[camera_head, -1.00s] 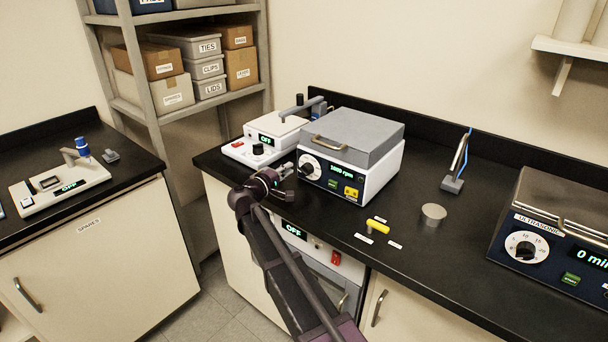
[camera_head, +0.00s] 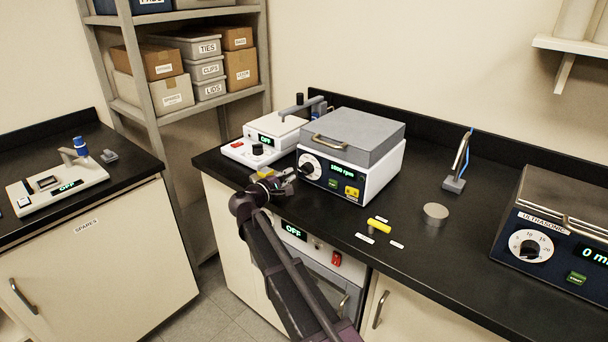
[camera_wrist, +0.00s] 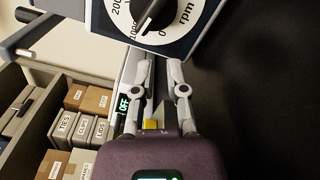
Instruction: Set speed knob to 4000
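The centrifuge-like device (camera_head: 372,165) has a grey lid, a white body and a dark front panel with a lit green rpm display (camera_head: 343,170), its digits small and blurred. Its white dial carries the black speed knob (camera_head: 309,168). In the wrist view the black knob (camera_wrist: 150,14) shows at the top, cut off by the frame edge, with its pointer near the 1000 mark. My gripper (camera_head: 287,177) is in front of the panel, just left of and below the dial. In the wrist view its two fingers (camera_wrist: 160,66) are apart with nothing between them, short of the knob.
A white device reading OFF (camera_head: 265,140) stands left of the centrifuge. A yellow piece (camera_head: 378,226), a grey cylinder (camera_head: 435,213) and a small stand (camera_head: 454,184) are on the black bench to the right. An ultrasonic bath (camera_head: 545,235) stands farther right.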

